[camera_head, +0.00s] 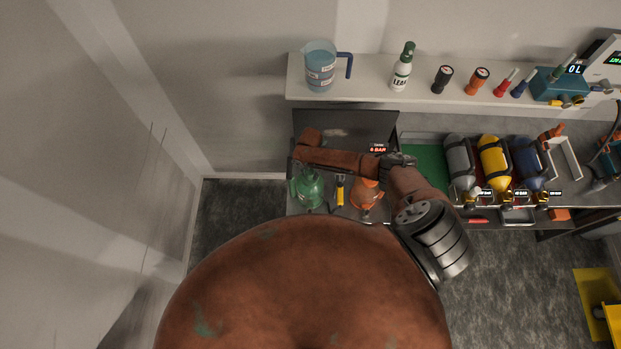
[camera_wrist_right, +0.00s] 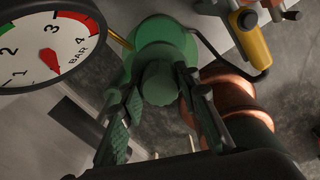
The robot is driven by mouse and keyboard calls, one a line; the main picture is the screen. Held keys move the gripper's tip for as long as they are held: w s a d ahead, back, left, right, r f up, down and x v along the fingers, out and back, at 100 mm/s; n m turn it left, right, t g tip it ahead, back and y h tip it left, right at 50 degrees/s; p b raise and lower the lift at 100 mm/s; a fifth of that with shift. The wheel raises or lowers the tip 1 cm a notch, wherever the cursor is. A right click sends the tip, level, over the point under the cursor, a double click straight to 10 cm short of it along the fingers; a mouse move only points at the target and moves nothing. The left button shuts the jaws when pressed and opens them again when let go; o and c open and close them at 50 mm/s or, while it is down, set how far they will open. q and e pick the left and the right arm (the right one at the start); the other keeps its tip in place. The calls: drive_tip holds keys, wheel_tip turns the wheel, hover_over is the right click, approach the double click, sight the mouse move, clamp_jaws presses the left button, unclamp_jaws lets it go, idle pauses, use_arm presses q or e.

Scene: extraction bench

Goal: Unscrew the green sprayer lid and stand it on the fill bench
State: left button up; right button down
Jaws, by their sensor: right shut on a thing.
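The green sprayer (camera_head: 309,190) stands on the bench at the left end, below my right wrist. In the right wrist view the sprayer body (camera_wrist_right: 165,32) shows with its round ribbed green lid (camera_wrist_right: 160,84) towards the camera. My right gripper (camera_wrist_right: 158,88) has its two fingers on either side of the lid and is shut on it. Whether the lid is still threaded on the body cannot be told. Which surface is the fill bench is unclear. My left gripper is not in view.
An orange sprayer (camera_head: 366,194) and a yellow tool (camera_head: 340,190) stand right of the green one. Further right are a green mat (camera_head: 424,160) and grey, yellow (camera_head: 494,160) and blue cylinders. A back shelf (camera_head: 370,88) holds a jug (camera_head: 320,66) and bottle (camera_head: 403,70).

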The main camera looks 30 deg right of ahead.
drive_tip(key=n+b, duration=0.1)
drive_tip(key=n, duration=0.2)
drive_tip(key=n+b, duration=0.1)
drive_tip(key=n, duration=0.3)
drive_tip(key=shift+s+f+b, duration=0.1)
drive_tip(key=shift+f+b, duration=0.1)
drive_tip(key=shift+b, duration=0.15)
drive_tip(key=n+b, duration=0.1)
drive_tip(key=n, duration=0.2)
drive_tip(key=shift+r+n, duration=0.1)
drive_tip(key=shift+n, duration=0.5)
drive_tip(key=c, duration=1.4)
unclamp_jaws()
drive_tip(key=shift+r, duration=0.1)
drive_tip(key=shift+c, duration=0.2)
